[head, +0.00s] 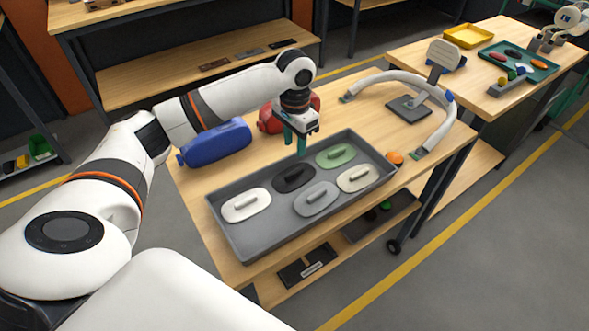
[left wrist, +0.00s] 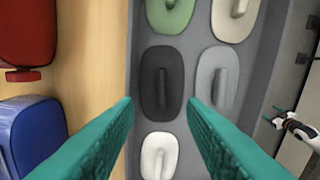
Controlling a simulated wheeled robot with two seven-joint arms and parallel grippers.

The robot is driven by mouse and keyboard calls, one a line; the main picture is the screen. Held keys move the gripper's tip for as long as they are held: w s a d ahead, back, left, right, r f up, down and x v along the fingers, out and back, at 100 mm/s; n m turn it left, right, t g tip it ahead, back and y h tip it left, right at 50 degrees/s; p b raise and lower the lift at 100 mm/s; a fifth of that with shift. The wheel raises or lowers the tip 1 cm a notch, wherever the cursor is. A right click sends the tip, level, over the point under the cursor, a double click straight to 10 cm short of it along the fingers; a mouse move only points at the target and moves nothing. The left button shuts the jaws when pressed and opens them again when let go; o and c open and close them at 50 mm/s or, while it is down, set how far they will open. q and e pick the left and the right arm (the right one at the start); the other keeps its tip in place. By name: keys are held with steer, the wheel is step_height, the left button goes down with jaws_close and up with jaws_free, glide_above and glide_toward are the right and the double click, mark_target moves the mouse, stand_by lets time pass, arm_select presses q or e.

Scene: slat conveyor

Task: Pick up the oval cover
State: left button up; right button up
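Several covers with bar handles lie flat in a grey tray (head: 238,246). They are a white cover (head: 238,210), a black one (head: 290,184), a green one (head: 326,163), a grey one (head: 309,209) and a cream one (head: 352,185). All have rounded outlines; I cannot tell which one is meant by oval. My left gripper (head: 301,148) points down above the tray's far side, behind the black and green covers. In the left wrist view its teal fingers (left wrist: 160,115) are apart and empty, with the black cover (left wrist: 151,82) between and beyond them. My right gripper (left wrist: 274,116) shows small at the right edge, its fingertips apart.
A blue canister (head: 214,144) and a red one (head: 268,119) lie behind the tray. An orange knob (head: 395,157) and a curved white tube with a stand (head: 408,108) are to the right. A second table (head: 480,85) holds a yellow tray (head: 468,36).

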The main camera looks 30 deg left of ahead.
mark_target(294, 172)
arm_select(q)
step_height(294, 172, down, 4)
steer(key=shift+s+r, duration=0.15)
steer(key=shift+f, duration=0.3)
steer(key=f, duration=0.2)
steer(key=f+p, duration=0.1)
steer(key=f, duration=0.1)
steer(key=shift+s+d+f, duration=0.1)
steer(key=shift+s, duration=0.1)
steer(key=shift+f, duration=0.45)
jaws_close()
arm_select(e)
steer(key=shift+s+d+r, duration=0.2)
steer(key=shift+s+r, duration=0.25)
steer(key=shift+s, duration=0.05)
steer(key=shift+s+d+r, duration=0.2)
steer(key=shift+s+r, duration=0.2)
steer(key=shift+s, duration=0.05)
